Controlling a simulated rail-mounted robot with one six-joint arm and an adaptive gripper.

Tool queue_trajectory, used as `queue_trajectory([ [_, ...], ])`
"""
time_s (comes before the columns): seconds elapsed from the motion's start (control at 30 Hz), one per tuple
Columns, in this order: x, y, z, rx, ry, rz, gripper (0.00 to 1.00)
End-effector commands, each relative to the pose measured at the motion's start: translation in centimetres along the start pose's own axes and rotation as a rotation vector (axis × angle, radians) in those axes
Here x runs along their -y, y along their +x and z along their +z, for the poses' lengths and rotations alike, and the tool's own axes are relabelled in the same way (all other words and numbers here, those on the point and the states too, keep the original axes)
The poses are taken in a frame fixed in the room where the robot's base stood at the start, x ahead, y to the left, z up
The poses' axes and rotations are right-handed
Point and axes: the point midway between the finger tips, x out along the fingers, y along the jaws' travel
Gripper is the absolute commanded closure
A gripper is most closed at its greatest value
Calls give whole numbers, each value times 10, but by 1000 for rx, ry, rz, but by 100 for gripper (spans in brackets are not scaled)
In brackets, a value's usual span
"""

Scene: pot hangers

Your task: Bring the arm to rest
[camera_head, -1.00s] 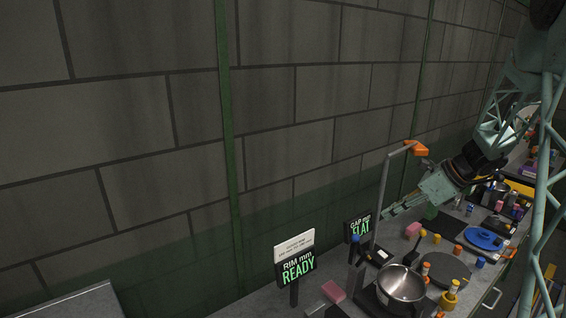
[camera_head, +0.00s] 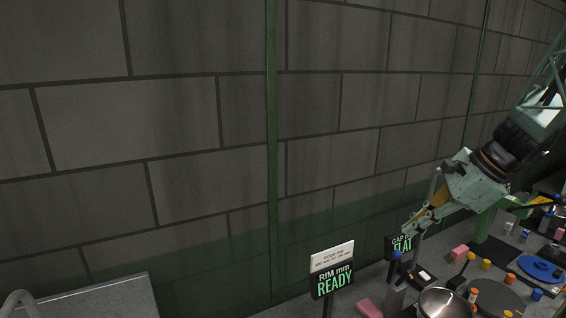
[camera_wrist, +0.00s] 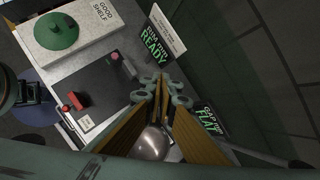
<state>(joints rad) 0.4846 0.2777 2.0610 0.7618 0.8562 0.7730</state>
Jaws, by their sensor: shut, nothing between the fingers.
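My gripper (camera_head: 416,226) is in the right part of the head view, above the bench and just in front of the sign reading FLAT. Its pale green links and yellowish fingers are closed together with nothing between them. In the wrist view the closed fingers (camera_wrist: 163,95) point toward the bench and partly cover a metal bowl (camera_wrist: 152,143). The bowl shows at the bottom edge of the head view (camera_head: 445,303), below my gripper and apart from it.
The READY sign (camera_head: 332,283) and FLAT sign (camera_head: 403,246) stand near the wall. A thin post rises beside my gripper. Bottles, a blue lid (camera_head: 540,268) and a pink block (camera_head: 459,252) crowd the bench. The wrist view shows a white GOOD SHELF box (camera_wrist: 90,25) with a green lid (camera_wrist: 57,31).

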Motion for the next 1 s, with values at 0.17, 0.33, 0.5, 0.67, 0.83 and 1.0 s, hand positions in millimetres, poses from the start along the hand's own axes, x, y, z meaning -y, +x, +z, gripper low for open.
queue_trajectory([
  [0.17, -28, -6, 24, -24, -133, 20, 100],
  [0.33, -55, -12, 44, -47, -260, 40, 100],
  [0.5, -82, -19, 61, -70, -385, 60, 100],
  [0.67, -109, -24, 74, -92, -503, 80, 100],
  [0.83, -137, -30, 86, -114, -627, 100, 100],
  [1.0, -166, -35, 95, -138, -750, 120, 100],
])
